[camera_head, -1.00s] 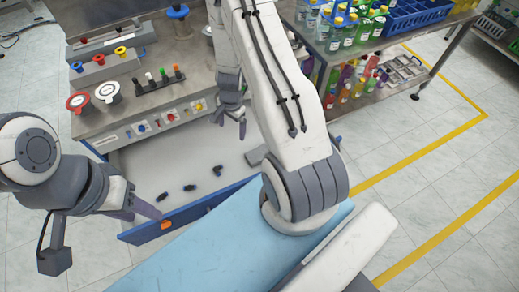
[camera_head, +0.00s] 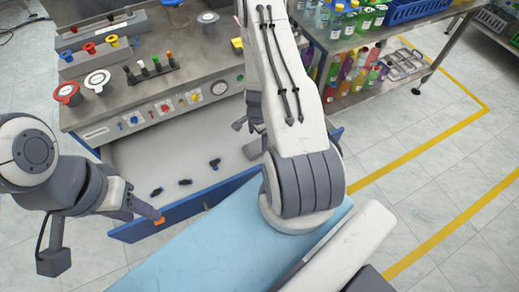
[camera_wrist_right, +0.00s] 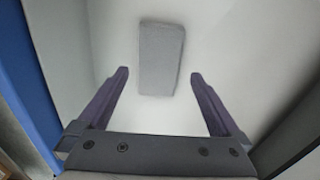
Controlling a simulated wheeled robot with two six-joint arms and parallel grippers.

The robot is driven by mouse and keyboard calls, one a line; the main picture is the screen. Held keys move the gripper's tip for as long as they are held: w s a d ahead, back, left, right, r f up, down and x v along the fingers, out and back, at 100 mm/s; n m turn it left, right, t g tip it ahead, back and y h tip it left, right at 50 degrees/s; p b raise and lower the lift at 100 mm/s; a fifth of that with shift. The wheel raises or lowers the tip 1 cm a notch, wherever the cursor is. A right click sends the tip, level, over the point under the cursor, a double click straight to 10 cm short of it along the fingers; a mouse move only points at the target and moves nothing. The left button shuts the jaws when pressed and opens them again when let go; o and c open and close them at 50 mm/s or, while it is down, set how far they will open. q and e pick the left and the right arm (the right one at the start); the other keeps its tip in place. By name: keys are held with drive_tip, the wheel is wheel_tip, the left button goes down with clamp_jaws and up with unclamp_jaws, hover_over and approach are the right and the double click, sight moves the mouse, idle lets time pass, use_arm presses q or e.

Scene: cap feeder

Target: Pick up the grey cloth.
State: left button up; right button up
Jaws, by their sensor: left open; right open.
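The grey cloth (camera_wrist_right: 161,60) lies as a flat, folded rectangle on the pale tray floor in the right wrist view. In the head view, a grey edge that looks like the cloth (camera_head: 253,149) shows beside my right arm, which hides the rest. My right gripper (camera_wrist_right: 158,76) is open and empty above the tray, its two fingers apart, with the cloth between and beyond the tips. My left gripper (camera_head: 150,212) is open at the left, by the tray's blue front wall; its fingers are seen edge-on.
The pale tray (camera_head: 140,155) has a blue front wall (camera_head: 192,205) with an orange part (camera_head: 159,220). Several small dark pieces (camera_head: 185,182) lie inside. A workbench (camera_head: 150,107) with spools and buttons stands behind. A shelf (camera_head: 360,85) of bottles stands at the right.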

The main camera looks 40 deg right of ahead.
sight(259, 146)
drive_tip(key=f+b, duration=0.5)
drive_tip(key=shift+s+d, duration=0.15)
drive_tip(key=shift+d, duration=0.1)
drive_tip(key=shift+r, duration=0.1)
drive_tip(key=c, duration=1.1)
wheel_tip(259, 146, up, 10)
drive_tip(key=p, duration=1)
